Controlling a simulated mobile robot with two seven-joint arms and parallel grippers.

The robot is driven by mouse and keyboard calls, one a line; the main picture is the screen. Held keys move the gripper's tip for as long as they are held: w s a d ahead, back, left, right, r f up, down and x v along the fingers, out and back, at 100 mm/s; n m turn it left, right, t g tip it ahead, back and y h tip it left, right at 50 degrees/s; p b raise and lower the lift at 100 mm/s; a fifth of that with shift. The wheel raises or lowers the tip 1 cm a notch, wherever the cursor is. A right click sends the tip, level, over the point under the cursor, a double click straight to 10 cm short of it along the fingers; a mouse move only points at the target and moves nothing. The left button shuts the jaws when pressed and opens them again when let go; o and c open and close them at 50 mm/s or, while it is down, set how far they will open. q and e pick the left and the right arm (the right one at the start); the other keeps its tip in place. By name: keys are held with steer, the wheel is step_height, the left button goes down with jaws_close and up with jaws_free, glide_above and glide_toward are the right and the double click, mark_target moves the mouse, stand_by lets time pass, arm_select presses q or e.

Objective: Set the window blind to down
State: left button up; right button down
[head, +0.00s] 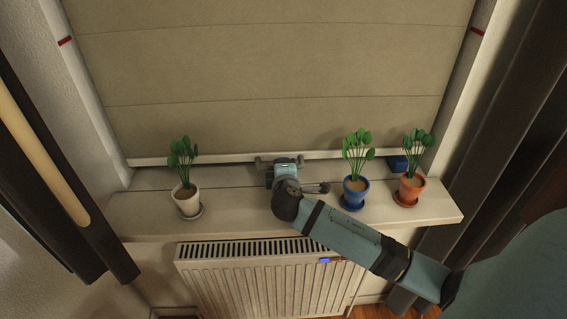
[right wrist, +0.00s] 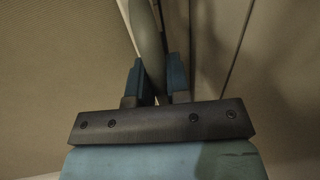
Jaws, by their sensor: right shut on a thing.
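The beige window blind (head: 270,70) hangs in wide folds over the window, its pale bottom bar (head: 220,157) low, close to the sill. A grey-green handle (head: 261,161) sits at the middle of that bar. My right gripper (head: 282,163) is at the handle. In the right wrist view the fingers of my right gripper (right wrist: 155,85) are closed around the grey-green handle (right wrist: 148,40), which runs up between them. The blind's fabric (right wrist: 50,80) fills the left of that view. My left gripper is not in view.
The pale sill (head: 135,212) holds a white-potted plant (head: 187,201) left of my arm, blue-potted (head: 355,190) and orange-potted (head: 409,189) plants right of it, and a blue object (head: 397,163) behind. A radiator (head: 270,280) stands below. Red marks (head: 65,41) (head: 477,30) sit on the side frames.

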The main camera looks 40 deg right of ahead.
steer(key=shift+s+f, duration=0.1)
steer(key=shift+f, duration=0.15)
steer(key=c, duration=1.1)
jaws_free()
steer(key=shift+f, duration=0.1)
steer(key=shift+a, duration=0.1)
steer(key=v, duration=1.3)
steer(key=shift+s+r+b, duration=0.25)
steer(key=shift+s+b, duration=0.05)
steer(key=s+a+f+m+g+y, duration=0.2)
steer(key=s+f+m+g+y, duration=0.25)
steer(key=s, duration=0.65)
steer(key=s+a+f+m+g+y, duration=0.3)
steer(key=s+f+m+g+y, duration=0.15)
steer(key=s, duration=0.55)
steer(key=w+a+f+t+y+p, duration=0.2)
steer(key=w+a+f+t+p, duration=0.2)
steer(key=p, duration=0.6)
steer(key=w+a+t, duration=0.1)
steer(key=a+t, duration=0.1)
steer(key=shift+w+f+t+y, duration=0.25)
steer(key=shift+w+t+y, duration=0.05)
steer(key=shift+w, duration=0.05)
